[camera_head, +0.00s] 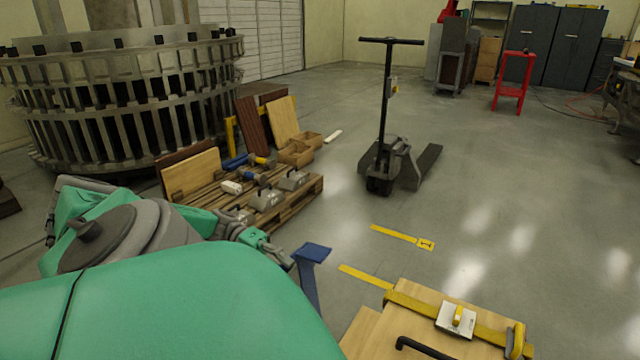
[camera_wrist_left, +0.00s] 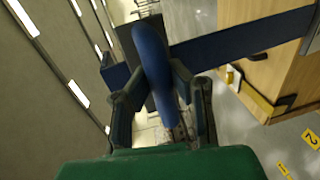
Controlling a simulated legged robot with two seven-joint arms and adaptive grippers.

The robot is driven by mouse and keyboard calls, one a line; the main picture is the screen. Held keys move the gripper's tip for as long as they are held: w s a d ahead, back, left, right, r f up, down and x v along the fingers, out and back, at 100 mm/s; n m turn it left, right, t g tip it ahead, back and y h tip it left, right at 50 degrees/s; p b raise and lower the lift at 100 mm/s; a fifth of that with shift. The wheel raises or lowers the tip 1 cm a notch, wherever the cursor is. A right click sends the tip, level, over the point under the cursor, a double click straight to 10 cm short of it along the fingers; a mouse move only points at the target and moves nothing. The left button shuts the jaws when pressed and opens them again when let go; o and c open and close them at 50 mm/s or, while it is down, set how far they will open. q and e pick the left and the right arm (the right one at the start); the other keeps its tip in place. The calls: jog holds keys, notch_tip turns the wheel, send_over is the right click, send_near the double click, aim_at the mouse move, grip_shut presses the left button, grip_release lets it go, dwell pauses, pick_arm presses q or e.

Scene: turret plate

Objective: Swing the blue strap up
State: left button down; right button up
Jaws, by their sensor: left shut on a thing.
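The blue strap (camera_head: 314,252) shows in the head view as a flat top piece with a band hanging down from it. My left gripper (camera_head: 288,260) is at its left side. In the left wrist view, my left gripper (camera_wrist_left: 158,92) is shut on the blue strap (camera_wrist_left: 240,38). One blue part stands between the fingers, and the band runs right to a wooden crate (camera_wrist_left: 268,62). In the head view, the wooden crate (camera_head: 470,345) is at the bottom, right of the strap. The strap's lower end is hidden there. My right gripper is not in view.
A yellow strap (camera_head: 405,302) with a pale buckle plate (camera_head: 456,319) crosses the crate top, near a black handle (camera_head: 425,347). A pallet (camera_head: 300,197) with tools and boards stands beyond my left arm. A pallet jack (camera_head: 388,165) stands farther back. The floor between is mostly clear.

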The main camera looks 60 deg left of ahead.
pick_arm(q)
jog(key=s+a+f+b, duration=0.3)
jog(key=s+a+f, duration=0.1)
jog(key=a, duration=0.2)
jog(key=shift+s+a+f+b, duration=0.3)
jog(key=shift+a+b, duration=0.05)
jog(key=shift+b, duration=0.05)
jog(key=c, duration=1.4)
grip_release()
jog(key=shift+w, duration=0.2)
jog(key=shift+a, duration=0.1)
jog(key=shift+v, duration=3.8)
jog(key=shift+w, duration=0.1)
